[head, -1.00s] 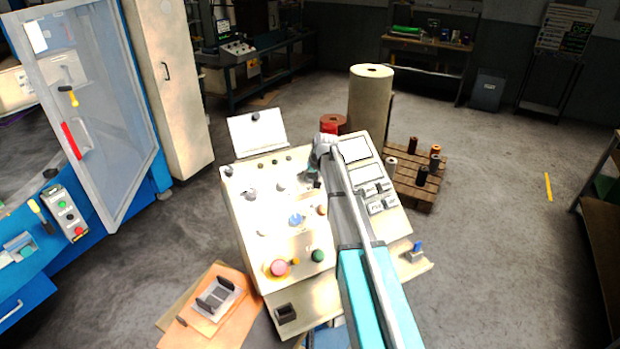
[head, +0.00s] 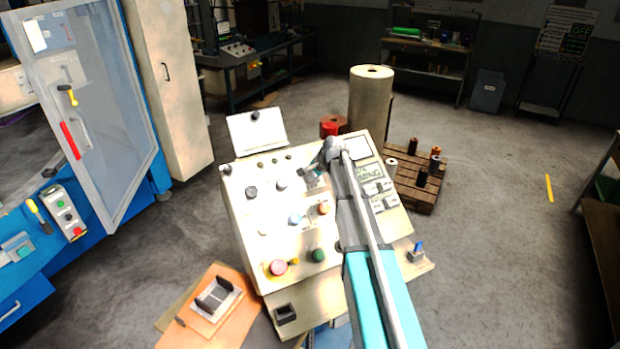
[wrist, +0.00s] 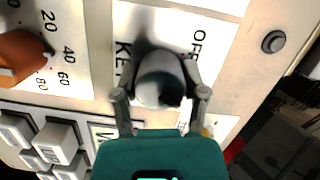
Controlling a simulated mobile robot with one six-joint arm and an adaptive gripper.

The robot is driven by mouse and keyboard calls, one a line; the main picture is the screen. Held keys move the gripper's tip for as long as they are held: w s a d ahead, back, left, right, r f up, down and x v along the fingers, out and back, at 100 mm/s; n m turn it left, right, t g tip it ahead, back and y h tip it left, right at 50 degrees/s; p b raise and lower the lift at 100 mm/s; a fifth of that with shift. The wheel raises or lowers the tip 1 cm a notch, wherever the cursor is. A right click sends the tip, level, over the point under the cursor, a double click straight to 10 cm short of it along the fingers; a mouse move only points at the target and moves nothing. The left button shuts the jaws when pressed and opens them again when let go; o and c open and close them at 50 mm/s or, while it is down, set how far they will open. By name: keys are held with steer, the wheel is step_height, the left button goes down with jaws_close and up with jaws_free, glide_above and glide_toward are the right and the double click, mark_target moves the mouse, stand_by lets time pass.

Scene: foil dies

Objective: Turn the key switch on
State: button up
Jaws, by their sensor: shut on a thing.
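The key switch (wrist: 158,78) is a rounded grey metal barrel on a white label plate (wrist: 212,32). Its label shows "KE" and "OFF" in the wrist view, with the rest hidden behind my gripper. My gripper (wrist: 161,94) has one finger on each side of the barrel and is shut on it. In the head view my gripper (head: 313,178) is at the upper middle of the sloped control panel (head: 240,215), and the switch is mostly hidden there. I cannot tell which position the key points to.
An orange knob (wrist: 20,55) with a numbered scale sits beside the label, and grey push buttons (wrist: 57,142) lie near it. A display (head: 367,174) is right of my arm.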

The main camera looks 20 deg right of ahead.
steer(key=shift+m+t, duration=0.3)
steer(key=shift+m, duration=0.9)
steer(key=o, duration=1.1)
steer(key=shift+o, duration=0.2)
steer(key=shift+n, duration=0.3)
